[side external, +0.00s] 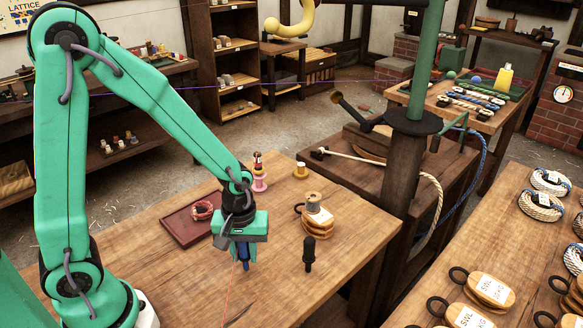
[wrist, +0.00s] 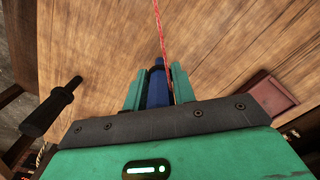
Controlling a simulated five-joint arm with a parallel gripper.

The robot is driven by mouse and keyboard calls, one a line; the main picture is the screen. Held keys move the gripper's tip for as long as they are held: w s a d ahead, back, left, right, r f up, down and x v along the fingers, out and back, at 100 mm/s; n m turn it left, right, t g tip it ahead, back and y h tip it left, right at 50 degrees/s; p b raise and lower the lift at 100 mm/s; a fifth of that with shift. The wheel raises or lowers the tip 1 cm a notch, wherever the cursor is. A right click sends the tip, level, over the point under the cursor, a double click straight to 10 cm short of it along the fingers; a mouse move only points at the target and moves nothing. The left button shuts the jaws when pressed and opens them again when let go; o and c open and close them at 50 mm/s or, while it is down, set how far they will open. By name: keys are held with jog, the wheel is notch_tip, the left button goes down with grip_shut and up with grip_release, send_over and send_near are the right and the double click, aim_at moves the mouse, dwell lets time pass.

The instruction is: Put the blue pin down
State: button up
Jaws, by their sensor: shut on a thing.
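My gripper (side external: 241,262) is over the wooden bench (side external: 185,292) at the lower middle of the side view. It is shut on the blue pin (side external: 243,251), which points down below the jaws. In the wrist view the blue pin (wrist: 157,88) sits between the two green fingers (wrist: 157,86). A thin red cord (wrist: 160,35) runs past the pin and away over the wood. I cannot tell whether the pin's tip touches the bench.
A black pin-like handle (side external: 309,254) stands right of my gripper; it also shows in the wrist view (wrist: 50,108). A dark red tray (side external: 187,230) with a red coil lies behind left. The bench front is clear.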

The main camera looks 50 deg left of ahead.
jog(key=shift+f, duration=0.1)
jog(key=o, duration=1)
jog(key=shift+r, duration=6.15)
jog(key=shift+s+a+r, duration=0.1)
jog(key=shift+s+r, duration=0.05)
jog(key=shift+r, duration=0.25)
jog(key=shift+s+a+r+m+t, duration=0.65)
jog(key=shift+s+r+m+t, duration=0.4)
jog(key=shift+r+m, duration=0.45)
jog(key=shift+s+a+r+m+t, duration=0.6)
jog(key=shift+s+r+m+t, duration=0.2)
jog(key=shift+s+r+m, duration=0.65)
jog(key=shift+s+a+r+m+t, duration=0.65)
jog(key=shift+s+r+m+t, duration=0.35)
jog(key=shift+r+m, duration=0.45)
